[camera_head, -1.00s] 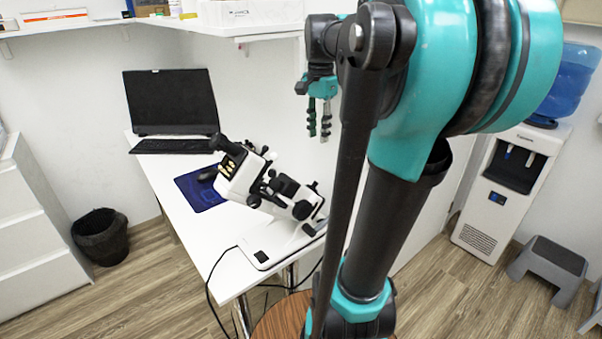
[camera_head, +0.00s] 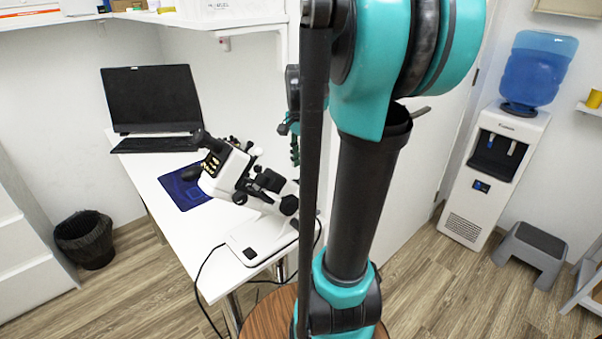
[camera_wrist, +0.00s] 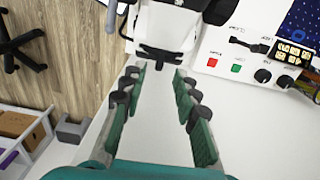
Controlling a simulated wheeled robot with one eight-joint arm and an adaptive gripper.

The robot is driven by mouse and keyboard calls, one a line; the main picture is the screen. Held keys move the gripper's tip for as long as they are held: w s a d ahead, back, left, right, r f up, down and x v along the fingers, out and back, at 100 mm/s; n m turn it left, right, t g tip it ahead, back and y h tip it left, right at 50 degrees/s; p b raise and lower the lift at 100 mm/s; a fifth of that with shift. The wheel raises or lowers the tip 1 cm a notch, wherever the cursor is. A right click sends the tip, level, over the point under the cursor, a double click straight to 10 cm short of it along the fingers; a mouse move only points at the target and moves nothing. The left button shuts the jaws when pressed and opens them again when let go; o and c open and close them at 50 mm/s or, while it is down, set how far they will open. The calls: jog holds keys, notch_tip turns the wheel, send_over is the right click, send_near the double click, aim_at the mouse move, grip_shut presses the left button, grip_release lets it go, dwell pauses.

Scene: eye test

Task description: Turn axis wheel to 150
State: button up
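A white optical instrument with black knobs and a black eyepiece (camera_head: 222,178) stands on the white table. I cannot pick out its axis wheel or any scale reading. In the wrist view, a white housing with dark parts (camera_wrist: 164,28) lies just beyond the fingertips. My gripper (camera_wrist: 156,75) is open, with its green fingers apart and nothing between them.
A control panel (camera_wrist: 225,48) with red and green buttons and black knobs is at right in the wrist view. A laptop (camera_head: 150,98) and blue mat (camera_head: 187,195) are on the table. A shelf (camera_head: 160,20) hangs above. A water dispenser (camera_head: 490,190) and grey step stool (camera_head: 535,250) stand right.

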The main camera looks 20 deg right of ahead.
aim_at(301, 176)
jog(key=shift+f, duration=2)
grip_shut()
